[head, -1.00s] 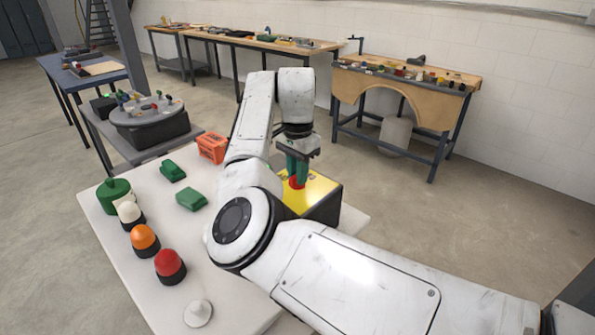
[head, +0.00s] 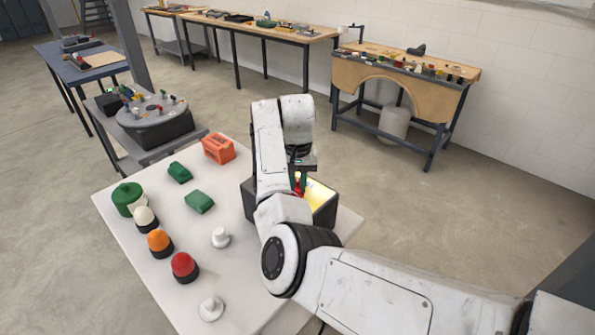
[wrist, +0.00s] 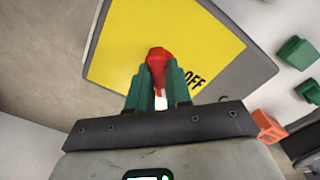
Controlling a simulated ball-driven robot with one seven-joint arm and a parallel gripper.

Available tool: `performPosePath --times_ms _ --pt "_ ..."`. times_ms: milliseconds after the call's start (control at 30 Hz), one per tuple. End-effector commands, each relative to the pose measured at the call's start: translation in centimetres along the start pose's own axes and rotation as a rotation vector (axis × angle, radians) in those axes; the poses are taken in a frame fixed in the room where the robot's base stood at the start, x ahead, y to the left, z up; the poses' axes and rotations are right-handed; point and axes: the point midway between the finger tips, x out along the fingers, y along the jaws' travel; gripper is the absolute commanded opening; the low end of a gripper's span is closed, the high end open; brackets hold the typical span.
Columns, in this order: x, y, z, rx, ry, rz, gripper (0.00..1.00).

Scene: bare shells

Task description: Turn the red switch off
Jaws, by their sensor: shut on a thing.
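The red switch (wrist: 158,54) sits on a yellow plate (wrist: 190,30) with the word OFF (wrist: 193,81) printed beside it. In the head view the switch (head: 297,186) shows only partly, on the dark box (head: 325,214) with the yellow top. My gripper (wrist: 159,75) has green fingers and is shut on the red switch, one finger on each side of it. In the head view my gripper (head: 300,180) points down at the box, and my arm hides part of the box and plate.
The white table holds an orange box (head: 218,148), green blocks (head: 200,202), a round green thing (head: 126,197), and white, orange (head: 159,241) and red (head: 184,266) domes left of my arm. Workbenches (head: 405,80) stand farther back.

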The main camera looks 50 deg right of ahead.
Motion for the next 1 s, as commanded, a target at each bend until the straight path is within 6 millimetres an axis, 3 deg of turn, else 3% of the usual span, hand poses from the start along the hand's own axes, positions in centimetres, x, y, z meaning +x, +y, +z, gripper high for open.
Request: performPosePath --times_ms 600,1000 --pt "-0.25 0.10 0.01 -0.575 -0.001 0.002 0.00" --pt "-0.05 -0.02 -0.02 -0.822 0.001 0.000 0.00"
